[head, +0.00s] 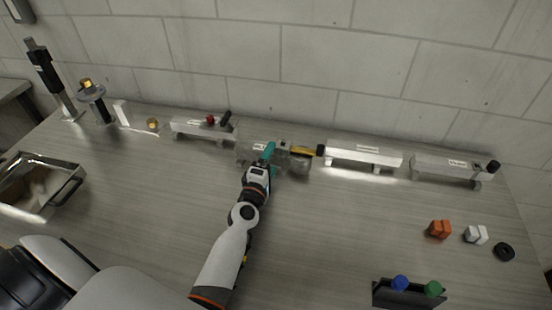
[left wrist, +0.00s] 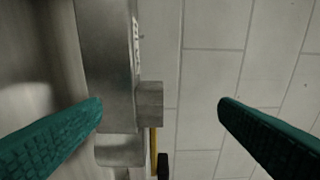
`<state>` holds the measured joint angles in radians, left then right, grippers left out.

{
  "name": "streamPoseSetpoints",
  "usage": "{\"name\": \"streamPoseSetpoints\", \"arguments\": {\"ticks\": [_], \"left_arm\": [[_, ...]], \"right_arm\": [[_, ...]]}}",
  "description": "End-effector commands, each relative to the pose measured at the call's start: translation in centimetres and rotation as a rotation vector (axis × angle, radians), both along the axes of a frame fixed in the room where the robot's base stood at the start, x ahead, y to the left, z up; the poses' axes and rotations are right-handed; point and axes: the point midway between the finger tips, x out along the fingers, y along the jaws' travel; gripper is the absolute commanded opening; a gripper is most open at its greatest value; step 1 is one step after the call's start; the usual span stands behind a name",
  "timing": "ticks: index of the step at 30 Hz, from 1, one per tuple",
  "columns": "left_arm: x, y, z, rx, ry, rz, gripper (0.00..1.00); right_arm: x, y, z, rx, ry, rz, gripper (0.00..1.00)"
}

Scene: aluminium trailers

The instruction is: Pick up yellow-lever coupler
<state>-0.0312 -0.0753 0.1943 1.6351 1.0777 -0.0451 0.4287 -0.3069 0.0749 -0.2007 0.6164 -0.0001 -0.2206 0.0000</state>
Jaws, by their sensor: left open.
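The yellow-lever coupler (head: 298,159) is a grey metal piece with a yellow lever (head: 303,150) ending in a black tip, at the back middle of the bench. In the left wrist view the coupler's grey body (left wrist: 108,70) runs down the left half, with a narrow strip of the yellow lever (left wrist: 153,150) low in the middle. My left gripper (head: 270,156) has teal fingers and is at the coupler's left part, partly covering it. In the left wrist view its fingers (left wrist: 160,108) are wide apart, with nothing clamped between them. My right gripper is not in view.
Other metal couplers stand along the wall: one with a red knob (head: 205,128) to the left, two (head: 363,157) (head: 447,167) to the right. A metal tray (head: 75,168) is at left. Orange (head: 440,229) and white blocks (head: 476,235) lie at right.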

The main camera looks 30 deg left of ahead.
Motion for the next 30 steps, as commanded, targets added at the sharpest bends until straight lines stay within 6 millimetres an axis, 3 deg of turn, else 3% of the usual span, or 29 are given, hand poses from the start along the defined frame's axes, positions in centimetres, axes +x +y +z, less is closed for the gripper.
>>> {"name": "streamPoseSetpoints", "arguments": {"ticks": [1, 5, 6, 14, 22, 30], "left_arm": [[0.0, 0.1, -2.0, 0.005, 0.004, -0.003, 0.84], [0.0, 0.1, -4.4, 0.007, 0.003, -0.003, 0.84], [1.0, 0.1, -3.3, 0.003, -0.002, -0.002, 0.84], [3.0, 0.4, -3.3, 0.002, -0.001, -0.002, 0.84], [6.7, 1.0, -3.3, 0.004, 0.000, -0.003, 0.84], [7.4, 1.1, -3.3, 0.003, 0.001, -0.002, 0.84]], "right_arm": [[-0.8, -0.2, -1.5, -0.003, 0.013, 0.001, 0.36], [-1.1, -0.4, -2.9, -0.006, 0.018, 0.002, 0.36], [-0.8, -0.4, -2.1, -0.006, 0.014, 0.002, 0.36], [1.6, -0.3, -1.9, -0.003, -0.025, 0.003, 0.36], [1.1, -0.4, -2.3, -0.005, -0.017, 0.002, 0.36], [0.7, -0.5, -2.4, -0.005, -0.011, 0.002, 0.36]]}}
